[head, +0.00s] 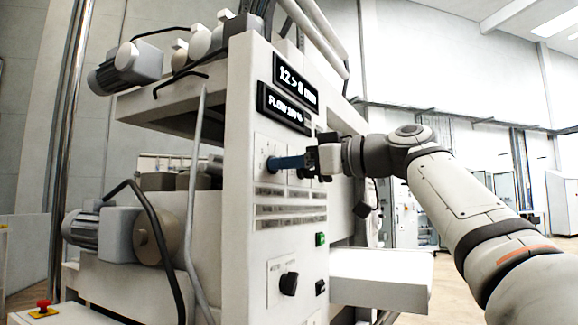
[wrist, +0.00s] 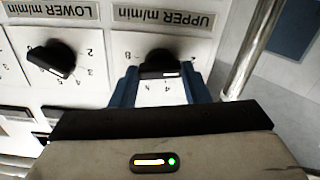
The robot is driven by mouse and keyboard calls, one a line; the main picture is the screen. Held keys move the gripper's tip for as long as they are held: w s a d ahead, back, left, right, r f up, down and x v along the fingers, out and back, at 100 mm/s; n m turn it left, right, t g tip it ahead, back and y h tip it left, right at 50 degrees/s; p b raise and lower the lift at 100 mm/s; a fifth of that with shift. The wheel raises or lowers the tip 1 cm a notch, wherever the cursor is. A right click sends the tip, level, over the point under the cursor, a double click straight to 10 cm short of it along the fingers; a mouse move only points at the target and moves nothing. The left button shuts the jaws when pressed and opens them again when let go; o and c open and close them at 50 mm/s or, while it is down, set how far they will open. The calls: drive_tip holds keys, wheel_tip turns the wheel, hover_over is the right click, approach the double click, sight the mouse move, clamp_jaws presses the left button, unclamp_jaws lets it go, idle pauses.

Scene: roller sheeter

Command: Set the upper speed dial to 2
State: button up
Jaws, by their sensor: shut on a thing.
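The upper speed dial (wrist: 160,60) is a black knob on a white plate labelled "UPPER m/min", upside down in the wrist view. My gripper (wrist: 160,76) has its blue fingers on either side of this knob and is shut on it. A white mark shows on the knob's edge towards the bottom of the picture. A 4 and an 8 show on the plate; other numbers are hidden, so the exact setting cannot be told. In the head view my gripper (head: 270,164) reaches the panel from the right, and its fingers hide the dial.
The lower speed dial (wrist: 52,58) sits beside it, labelled "LOWER m/min". Two lit displays (head: 294,78) are above the dials. Below are a green button (head: 320,239) and another black knob (head: 289,284). A metal rod (wrist: 252,48) stands near the fingers in the wrist view.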

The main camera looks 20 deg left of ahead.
drive_tip(key=shift+s+r, duration=0.1)
drive_tip(key=shift+s, duration=0.05)
drive_tip(key=o, duration=0.7)
drive_tip(key=shift+s, duration=0.1)
drive_tip(key=shift+o, duration=1.4)
drive_tip(key=v, duration=0.7)
drive_tip(key=shift+d, duration=0.35)
